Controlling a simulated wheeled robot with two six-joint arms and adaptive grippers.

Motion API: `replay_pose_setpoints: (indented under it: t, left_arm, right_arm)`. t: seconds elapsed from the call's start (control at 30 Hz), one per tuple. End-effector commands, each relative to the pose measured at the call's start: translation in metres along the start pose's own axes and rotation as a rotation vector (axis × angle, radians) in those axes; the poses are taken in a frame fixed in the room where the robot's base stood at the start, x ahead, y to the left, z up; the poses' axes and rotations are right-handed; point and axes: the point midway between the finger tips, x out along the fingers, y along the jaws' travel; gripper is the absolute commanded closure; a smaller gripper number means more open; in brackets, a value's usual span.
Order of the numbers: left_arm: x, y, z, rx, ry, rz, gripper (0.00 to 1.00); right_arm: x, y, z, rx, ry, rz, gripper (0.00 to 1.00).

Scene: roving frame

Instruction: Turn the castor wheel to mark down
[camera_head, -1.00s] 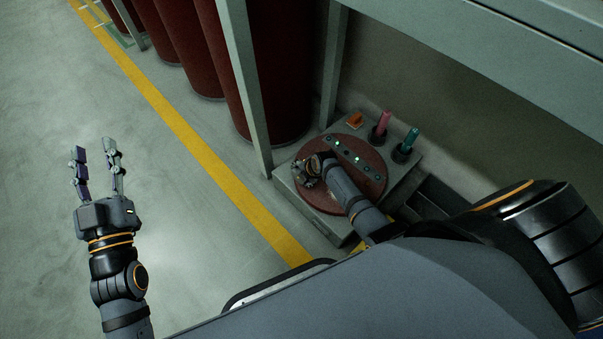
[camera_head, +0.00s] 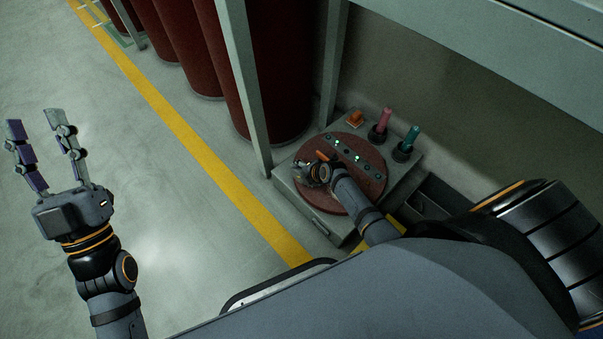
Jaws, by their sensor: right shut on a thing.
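My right gripper (camera_head: 308,173) is low over the left part of a round red-brown disc (camera_head: 345,200) on a grey box-like stand. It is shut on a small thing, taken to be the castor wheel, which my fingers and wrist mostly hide. A small orange piece (camera_head: 322,156) shows just beyond the gripper; I cannot tell whether it is the wheel's mark. Which way the wheel faces cannot be made out. My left gripper (camera_head: 35,142) is open and empty over the floor at the far left.
On the stand (camera_head: 292,196), a row of small lamps (camera_head: 347,151) crosses the disc, two lit green. Behind stand an orange block (camera_head: 355,119), a pink-handled tool (camera_head: 383,122) and a teal-handled tool (camera_head: 408,142). A grey post (camera_head: 247,90) and dark red drums (camera_head: 280,80) are close by.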

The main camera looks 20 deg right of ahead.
Motion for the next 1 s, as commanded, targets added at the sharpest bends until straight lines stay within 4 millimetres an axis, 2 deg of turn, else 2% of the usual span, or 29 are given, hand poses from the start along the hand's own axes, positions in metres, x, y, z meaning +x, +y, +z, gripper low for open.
replay_pose_setpoints:
  t: [0.13,0.17,0.3,0.6,0.73,0.87,1.0]
  left_arm:
    - [0.000,0.000,0.000,0.000,0.000,0.000,0.60]
    - [0.000,0.000,0.000,0.000,0.000,0.000,0.60]
    - [0.000,0.000,0.000,0.000,-0.001,0.000,0.60]
    - [0.000,0.000,0.000,0.000,-0.001,0.000,0.60]
    - [0.000,0.000,0.000,-0.001,-0.001,0.000,0.60]
    - [0.000,0.000,0.000,-0.001,-0.001,0.000,0.60]
    - [0.000,0.000,0.000,0.000,-0.001,0.000,0.60]
  right_arm:
    - [0.000,-0.001,0.000,-0.001,-0.001,-0.001,0.66]
    - [0.000,-0.001,0.000,-0.001,-0.001,-0.001,0.30]
    - [0.000,0.000,0.000,-0.001,-0.001,-0.001,0.11]
    - [0.000,0.000,0.000,0.000,0.000,-0.001,0.11]
    - [-0.006,-0.001,0.001,-0.002,-0.001,-0.001,0.11]
    - [-0.027,-0.001,0.000,-0.003,-0.002,0.000,0.11]
    - [-0.059,-0.001,0.001,-0.004,-0.002,-0.001,0.11]
